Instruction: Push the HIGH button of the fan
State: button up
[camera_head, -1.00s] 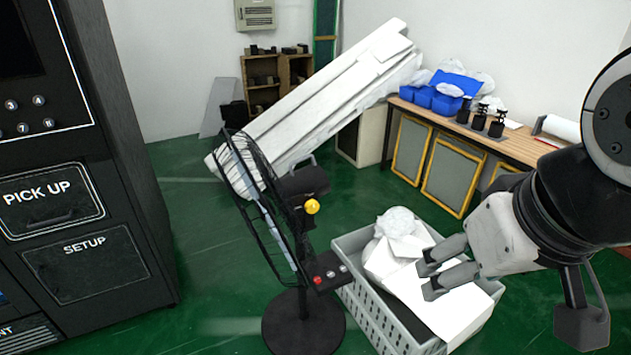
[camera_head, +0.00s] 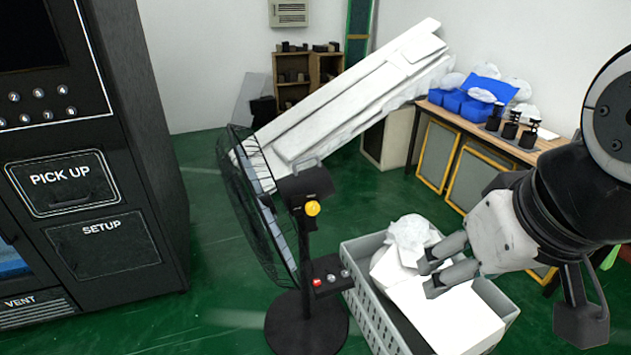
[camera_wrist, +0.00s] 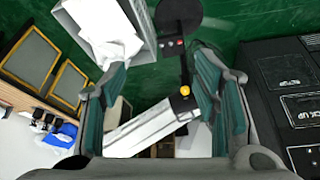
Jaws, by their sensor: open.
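The black standing fan (camera_head: 300,210) stands left of centre in the head view, with its caged head facing left. A small control panel on its pole carries a red button (camera_head: 317,282) and two greyish buttons (camera_head: 338,276); their labels are too small to read. A yellow knob (camera_head: 312,208) sits higher on the fan. My gripper (camera_head: 433,271) is open and empty, to the right of the panel and apart from it, over the grey crate in the picture. In the wrist view the fan's panel (camera_wrist: 172,43) shows beyond the spread fingers (camera_wrist: 160,95).
A grey crate (camera_head: 375,310) with white packaging stands right beside the fan. A black vending machine (camera_head: 150,170) stands at the left. A wooden bench (camera_head: 470,125) is at the right, and long white boards (camera_head: 350,95) lean behind the fan. Green floor is clear between machine and fan.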

grip_shut()
dwell(1.2)
